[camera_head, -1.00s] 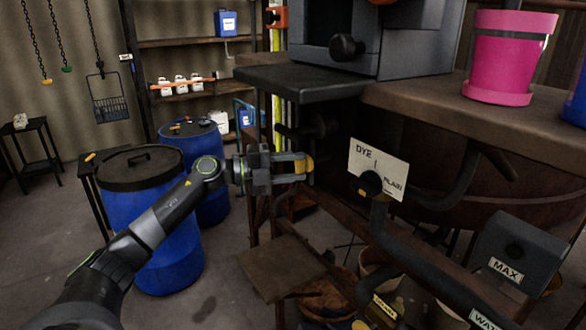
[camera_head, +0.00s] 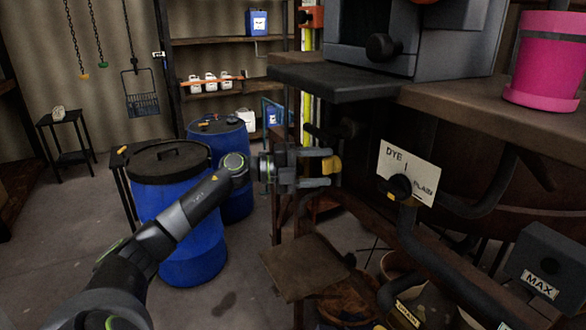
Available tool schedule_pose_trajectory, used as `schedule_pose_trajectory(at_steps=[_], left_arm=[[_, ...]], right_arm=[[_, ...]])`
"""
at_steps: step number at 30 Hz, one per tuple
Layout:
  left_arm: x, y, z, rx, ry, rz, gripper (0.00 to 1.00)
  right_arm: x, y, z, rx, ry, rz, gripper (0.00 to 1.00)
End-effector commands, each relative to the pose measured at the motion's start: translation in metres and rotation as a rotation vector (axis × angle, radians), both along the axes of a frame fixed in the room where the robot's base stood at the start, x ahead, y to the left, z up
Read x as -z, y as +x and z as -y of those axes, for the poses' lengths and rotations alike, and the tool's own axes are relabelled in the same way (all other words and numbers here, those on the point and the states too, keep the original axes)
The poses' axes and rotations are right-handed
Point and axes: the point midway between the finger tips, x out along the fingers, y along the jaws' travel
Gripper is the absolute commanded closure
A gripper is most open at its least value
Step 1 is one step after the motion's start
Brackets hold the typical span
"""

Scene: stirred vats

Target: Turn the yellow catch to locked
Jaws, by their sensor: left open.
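A small yellow piece (camera_head: 331,165), which looks like the yellow catch, shows at the tips of my left gripper's fingers. My left gripper (camera_head: 325,168) is open, with one finger above and one below the level of the yellow piece. I cannot tell whether the fingers touch it. Which way the catch is turned, and any locked mark, cannot be made out, as the fingers and dark frame crowd it. My right gripper is not in view.
A DYE/PLAIN sign (camera_head: 408,172) with a black knob stands right of the gripper. A dark shelf (camera_head: 325,80) juts out above. Blue drums (camera_head: 178,210) stand left, beside my arm. A MAX-labelled box (camera_head: 545,262) and pipes are at lower right. A pink bucket (camera_head: 545,75) sits on the bench.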

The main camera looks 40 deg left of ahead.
Motion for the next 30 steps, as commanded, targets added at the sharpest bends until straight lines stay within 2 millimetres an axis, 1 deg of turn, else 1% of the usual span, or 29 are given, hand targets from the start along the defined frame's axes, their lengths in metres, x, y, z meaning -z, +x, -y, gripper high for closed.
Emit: schedule_pose_trajectory(at_steps=[4, 12, 20, 28, 30], left_arm=[[0.004, -0.011, -0.012, -0.003, 0.004, -0.003, 0.4], [0.005, -0.039, -0.039, -0.002, 0.006, -0.006, 0.4], [0.004, -0.06, -0.06, -0.001, 0.004, -0.006, 0.4], [0.002, -0.079, -0.08, -0.002, 0.004, -0.006, 0.4], [0.001, -0.085, -0.085, 0.0, 0.004, -0.009, 0.4]], right_arm=[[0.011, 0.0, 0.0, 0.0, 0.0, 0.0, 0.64], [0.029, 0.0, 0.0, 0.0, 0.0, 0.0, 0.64], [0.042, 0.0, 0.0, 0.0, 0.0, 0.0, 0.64], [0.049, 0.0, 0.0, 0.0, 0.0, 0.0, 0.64], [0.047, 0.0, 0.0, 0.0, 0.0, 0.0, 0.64]])
